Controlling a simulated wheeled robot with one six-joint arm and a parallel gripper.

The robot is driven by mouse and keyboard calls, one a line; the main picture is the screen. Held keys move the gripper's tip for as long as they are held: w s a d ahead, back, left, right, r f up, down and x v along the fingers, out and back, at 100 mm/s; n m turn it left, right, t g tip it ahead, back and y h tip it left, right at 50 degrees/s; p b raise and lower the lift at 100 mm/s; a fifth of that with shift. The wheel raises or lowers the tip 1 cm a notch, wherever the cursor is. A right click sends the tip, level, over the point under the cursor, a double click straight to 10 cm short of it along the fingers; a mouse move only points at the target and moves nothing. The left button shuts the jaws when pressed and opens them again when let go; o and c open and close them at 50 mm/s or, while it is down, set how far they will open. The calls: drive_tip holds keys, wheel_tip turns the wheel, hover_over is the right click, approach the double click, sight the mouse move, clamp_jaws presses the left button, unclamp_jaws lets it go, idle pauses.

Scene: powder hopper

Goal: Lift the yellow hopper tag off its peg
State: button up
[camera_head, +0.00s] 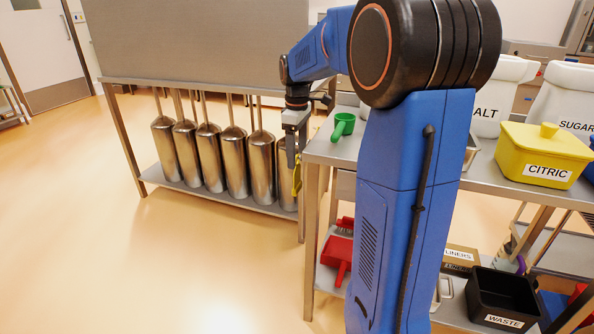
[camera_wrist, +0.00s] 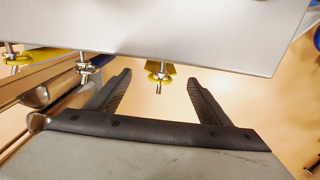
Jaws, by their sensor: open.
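My gripper (camera_head: 292,152) points down at the right end of the grey steel hopper rack, above the front of the last metal cylinder. In the wrist view my gripper (camera_wrist: 159,80) is open, its two dark fingers apart. A yellow tag (camera_wrist: 151,66) with a metal peg through it shows between and just beyond the fingertips, below the steel panel's edge. The fingers do not appear to touch it. In the head view a yellow tag (camera_head: 297,178) hangs beside the fingers, partly hidden by them.
Another yellow piece and peg (camera_wrist: 14,60) show at the wrist view's left. Several steel cylinders (camera_head: 206,155) stand on the rack's low shelf. A steel table (camera_head: 325,152) with a green scoop (camera_head: 343,125) and a yellow CITRIC box (camera_head: 545,150) is to the right. Floor at left is clear.

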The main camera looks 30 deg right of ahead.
sight(297, 164)
drive_tip(key=shift+f, duration=3.4)
drive_tip(key=c, duration=1.1)
drive_tip(key=shift+r, duration=0.2)
drive_tip(key=shift+r, duration=0.45)
drive_tip(key=shift+w, duration=0.1)
drive_tip(key=shift+w+a, duration=1.2)
drive_tip(key=shift+w, duration=0.25)
drive_tip(key=shift+w+a, duration=1.15)
drive_tip(key=shift+w, duration=0.25)
